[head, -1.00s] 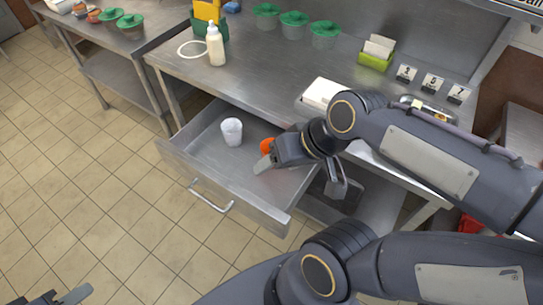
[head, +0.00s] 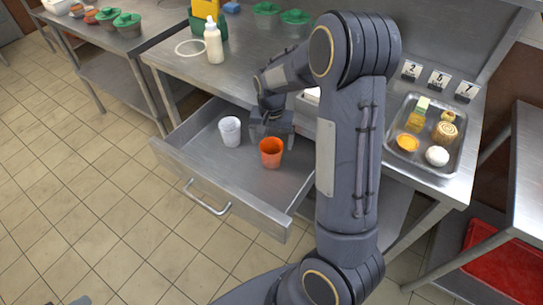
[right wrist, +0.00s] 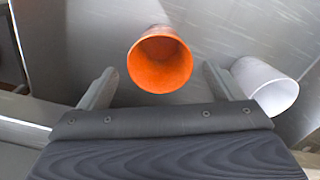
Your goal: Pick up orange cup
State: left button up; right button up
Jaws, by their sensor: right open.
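The orange cup (head: 271,152) stands upright in the open metal drawer (head: 228,187), in its right part. My right gripper (head: 272,128) is just behind the cup in the head view, open and empty. In the right wrist view the orange cup (right wrist: 160,60) lies ahead of and between the two open fingers (right wrist: 158,88), its open mouth facing the camera. A white cup (head: 230,131) stands in the drawer to the left; it also shows beside the right-hand finger in the right wrist view (right wrist: 266,86). Only a tip of my left gripper (head: 80,301) shows at the bottom edge.
The metal counter (head: 172,72) is above the drawer, with a white bottle (head: 214,42) and green-lidded containers (head: 297,20). A food tray (head: 425,132) sits at the right. The drawer floor in front of the cups is clear.

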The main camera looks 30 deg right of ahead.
aim_at(272, 152)
jog(key=f, duration=0.5)
jog(key=shift+s+a+f, duration=0.1)
jog(key=shift+a+f, duration=0.1)
jog(key=shift+c, duration=0.2)
jog(key=c, duration=1)
